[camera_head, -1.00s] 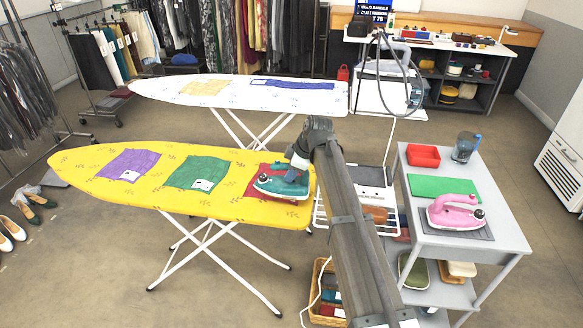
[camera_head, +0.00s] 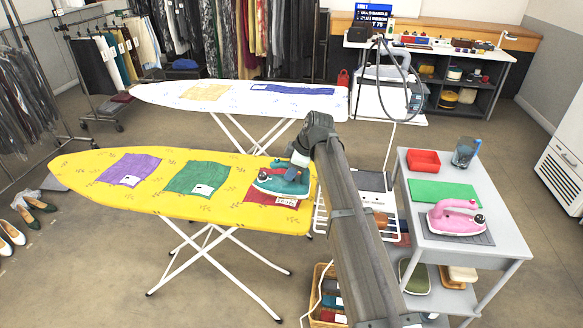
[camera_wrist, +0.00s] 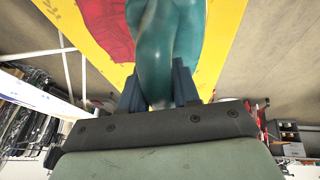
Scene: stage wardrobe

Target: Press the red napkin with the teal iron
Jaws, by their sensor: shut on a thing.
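The teal iron (camera_head: 277,184) sits over the red napkin (camera_head: 268,199) at the right end of the yellow ironing board (camera_head: 150,197). The iron covers much of the napkin. Red cloth with a white tag shows along the iron's near side. My gripper (camera_wrist: 158,88) is shut on the iron's handle, and the teal handle (camera_wrist: 160,40) stands between its fingers in the wrist view. My arm hides part of the iron's right side in the head view. I cannot tell whether the soleplate touches the cloth.
A purple napkin (camera_head: 129,169) and a green napkin (camera_head: 196,178) lie on the same board. A white ironing board (camera_head: 225,97) stands behind.

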